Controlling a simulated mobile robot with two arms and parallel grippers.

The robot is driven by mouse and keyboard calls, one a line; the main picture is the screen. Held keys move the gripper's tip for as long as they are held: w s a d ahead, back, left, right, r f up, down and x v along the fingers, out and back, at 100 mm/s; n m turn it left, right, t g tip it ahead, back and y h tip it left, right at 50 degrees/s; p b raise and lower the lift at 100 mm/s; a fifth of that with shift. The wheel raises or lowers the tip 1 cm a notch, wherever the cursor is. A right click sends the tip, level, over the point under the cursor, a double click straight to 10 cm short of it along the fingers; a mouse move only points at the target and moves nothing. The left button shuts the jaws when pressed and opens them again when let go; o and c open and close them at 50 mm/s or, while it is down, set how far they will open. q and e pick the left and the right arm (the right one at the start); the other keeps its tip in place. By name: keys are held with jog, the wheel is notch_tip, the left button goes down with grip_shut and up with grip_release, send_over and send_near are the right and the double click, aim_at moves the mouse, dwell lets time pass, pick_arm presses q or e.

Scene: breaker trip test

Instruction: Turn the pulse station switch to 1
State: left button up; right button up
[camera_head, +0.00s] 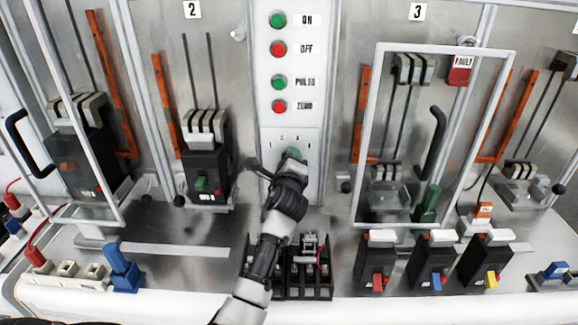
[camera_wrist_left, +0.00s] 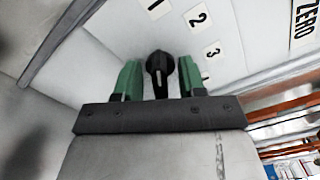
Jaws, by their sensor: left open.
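The pulse station panel (camera_head: 311,100) stands in the middle of the head view, with green and red buttons labelled ON, OFF, PULSE and ZERO. Its black rotary switch (camera_wrist_left: 160,72) shows in the left wrist view, beside labels 1, 2 and 3; the 1 is partly covered. I cannot tell surely which number it points to. My left gripper (camera_head: 292,155) is at the panel's lower part and hides the switch in the head view. In the wrist view its green fingers (camera_wrist_left: 158,80) are open, one on each side of the switch, with small gaps visible. My right gripper is not in view.
A clear framed door (camera_head: 481,140) stands right of the panel, with a red FAULT tag (camera_head: 460,70) near its top. Breaker 2 (camera_head: 206,170) is on the left. Black terminal blocks (camera_head: 308,278) and several breakers sit along the bench below.

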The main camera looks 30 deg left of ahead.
pick_arm(q)
jog(key=b+v, duration=0.1)
jog(key=v, duration=0.9)
jog(key=shift+s+b, duration=0.35)
jog(key=shift+b, duration=0.05)
jog(key=shift+d, duration=0.15)
